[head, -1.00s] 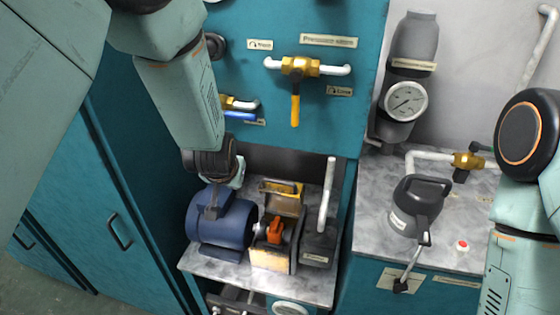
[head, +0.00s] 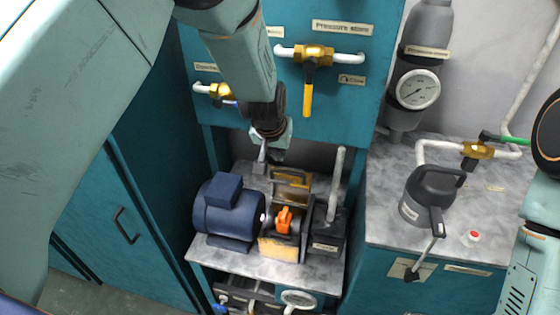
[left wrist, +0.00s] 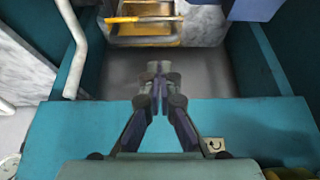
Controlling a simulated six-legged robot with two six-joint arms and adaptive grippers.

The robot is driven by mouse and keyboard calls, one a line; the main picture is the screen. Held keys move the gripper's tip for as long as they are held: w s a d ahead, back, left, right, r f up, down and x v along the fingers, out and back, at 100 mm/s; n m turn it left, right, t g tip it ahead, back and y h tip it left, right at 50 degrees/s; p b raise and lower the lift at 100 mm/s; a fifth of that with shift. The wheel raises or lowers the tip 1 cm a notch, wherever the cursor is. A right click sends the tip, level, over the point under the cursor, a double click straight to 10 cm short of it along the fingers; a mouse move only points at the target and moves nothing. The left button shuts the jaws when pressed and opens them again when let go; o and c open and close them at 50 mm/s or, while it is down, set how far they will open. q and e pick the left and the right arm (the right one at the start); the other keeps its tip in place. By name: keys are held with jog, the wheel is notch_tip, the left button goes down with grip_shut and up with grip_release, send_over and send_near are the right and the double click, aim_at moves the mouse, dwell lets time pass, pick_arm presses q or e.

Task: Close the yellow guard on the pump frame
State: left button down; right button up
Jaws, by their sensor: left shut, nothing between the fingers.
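The yellow guard (head: 292,190) stands raised at the back of the pump frame (head: 281,247), behind an orange coupling (head: 284,220). It also shows at the top of the left wrist view, with its yellow bar (left wrist: 145,19). My left gripper (head: 268,158) is above and behind the motor, just left of the guard's upper edge, and looks apart from it. In the left wrist view its fingers (left wrist: 158,72) are shut together and empty, with a gap between the tips and the guard. My right gripper is out of view; only part of that arm shows at the right edge.
A blue motor (head: 228,213) stands left of the frame and a dark block (head: 326,240) with an upright white lever stands right. The teal panel (head: 340,105) with a yellow-handled valve (head: 308,92) rises behind.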

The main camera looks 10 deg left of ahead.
pick_arm(q)
jog(key=b, duration=0.1)
send_over(278, 179)
jog(key=f, duration=0.4)
jog(key=shift+s+d+f, duration=0.2)
jog(key=shift+w+a+f, duration=0.1)
jog(key=shift+f, duration=0.3)
jog(key=shift+w+d+f, duration=0.15)
jog(key=shift+w+d, duration=0.05)
jog(key=shift+w, duration=0.05)
jog(key=shift+s+a+b, duration=0.15)
jog(key=shift+a+b, duration=0.1)
jog(key=shift+b, duration=0.05)
